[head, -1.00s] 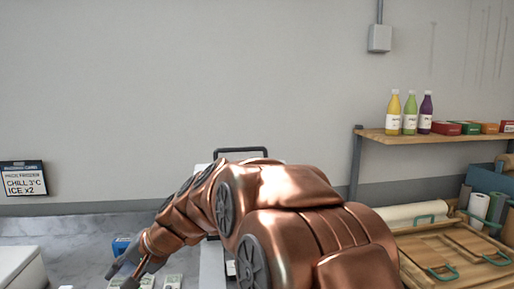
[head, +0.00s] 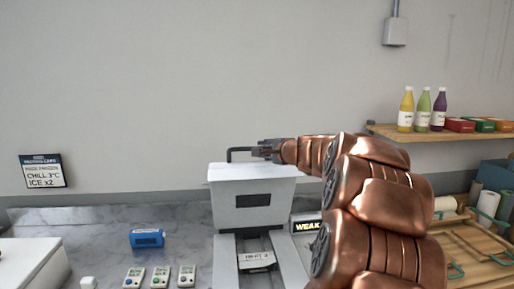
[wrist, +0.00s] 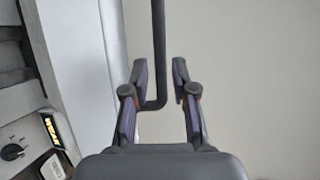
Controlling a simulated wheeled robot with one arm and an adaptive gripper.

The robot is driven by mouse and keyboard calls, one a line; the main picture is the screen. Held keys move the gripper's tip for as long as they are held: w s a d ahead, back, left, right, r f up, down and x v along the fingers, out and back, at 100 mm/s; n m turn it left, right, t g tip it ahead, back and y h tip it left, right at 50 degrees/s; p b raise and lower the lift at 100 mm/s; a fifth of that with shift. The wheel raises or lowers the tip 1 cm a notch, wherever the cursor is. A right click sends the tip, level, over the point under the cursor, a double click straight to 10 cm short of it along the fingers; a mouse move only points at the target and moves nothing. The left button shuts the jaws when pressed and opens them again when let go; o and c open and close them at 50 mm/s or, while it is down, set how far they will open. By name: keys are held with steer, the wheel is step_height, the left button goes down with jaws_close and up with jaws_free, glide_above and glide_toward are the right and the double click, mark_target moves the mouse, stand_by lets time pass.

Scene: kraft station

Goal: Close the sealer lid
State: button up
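The sealer is a white machine whose lid (head: 252,190) stands raised, with a dark window on its front. A black bar handle (head: 239,149) runs along the lid's top edge. My gripper (head: 262,150) is at the right part of this handle in the head view. In the wrist view, my gripper (wrist: 159,68) is open, with the black handle (wrist: 158,35) between its two fingers. Gaps show on both sides of the bar, and its bent end lies near the palm. The right end of the handle is hidden by my gripper in the head view.
A small display reading WEAK (head: 306,225) is right of the sealer. A blue pack (head: 148,238) and several small labelled packs (head: 160,276) lie on the marble counter to the left. A wooden shelf (head: 440,135) with bottles and wooden trays (head: 470,240) are at right.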

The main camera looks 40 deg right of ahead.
steer(key=shift+p+x, duration=0.75)
steer(key=shift+x, duration=2.1)
steer(key=shift+a+f, duration=0.1)
steer(key=shift+c, duration=0.4)
jaws_close()
